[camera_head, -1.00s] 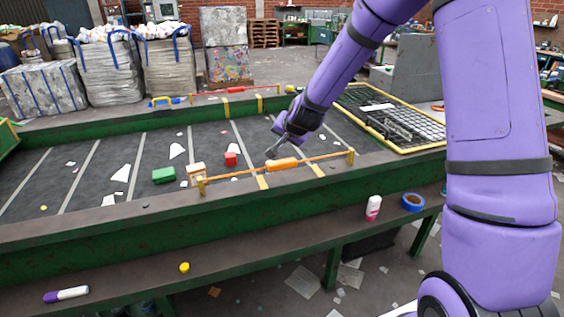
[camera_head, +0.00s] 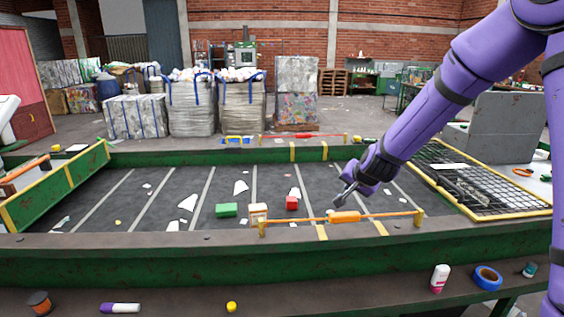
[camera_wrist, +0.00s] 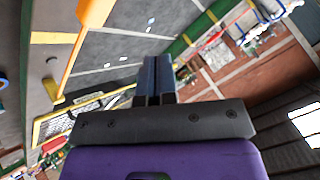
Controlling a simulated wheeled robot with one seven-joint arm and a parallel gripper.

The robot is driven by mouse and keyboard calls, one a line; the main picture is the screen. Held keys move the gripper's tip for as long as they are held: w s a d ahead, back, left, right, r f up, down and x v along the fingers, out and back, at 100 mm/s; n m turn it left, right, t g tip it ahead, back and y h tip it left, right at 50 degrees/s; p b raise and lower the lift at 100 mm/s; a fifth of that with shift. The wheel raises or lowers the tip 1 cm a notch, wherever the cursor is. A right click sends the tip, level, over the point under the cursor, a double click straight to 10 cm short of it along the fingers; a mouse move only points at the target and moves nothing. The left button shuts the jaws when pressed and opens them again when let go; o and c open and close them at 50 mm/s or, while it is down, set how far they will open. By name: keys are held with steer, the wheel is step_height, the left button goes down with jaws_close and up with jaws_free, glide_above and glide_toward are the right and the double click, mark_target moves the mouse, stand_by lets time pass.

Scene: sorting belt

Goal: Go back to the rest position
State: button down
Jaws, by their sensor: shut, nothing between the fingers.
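My gripper (camera_head: 343,198) is shut and empty at the end of my purple arm. In the head view it hangs above the dark belt (camera_head: 150,190), close to the orange handle (camera_head: 345,217) on the near cord. In the wrist view its two dark fingers (camera_wrist: 155,72) lie together with nothing between them.
A yellow-edged mesh rack (camera_head: 470,185) stands right of the belt. Several white scraps lie on the belt. Filled sacks (camera_head: 192,105) stand behind.

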steer(key=s+r+n+g, duration=0.1)
steer(key=s+r+n, duration=0.2)
steer(key=s+r, duration=0.55)
steer(key=s+d+r+n+g, duration=0.1)
steer(key=s+r, duration=0.2)
steer(key=s, duration=0.7)
steer(key=s+d+r+n+g, duration=0.1)
steer(key=s+r, duration=0.3)
steer(key=s, duration=0.7)
steer(key=s+d+r+n+h, duration=0.1)
steer(key=s+d+r+n, duration=0.1)
steer(key=s, duration=0.8)
steer(key=shift+s+d+r+g, duration=0.25)
steer(key=shift+r+g, duration=0.15)
steer(key=shift+r, duration=0.4)
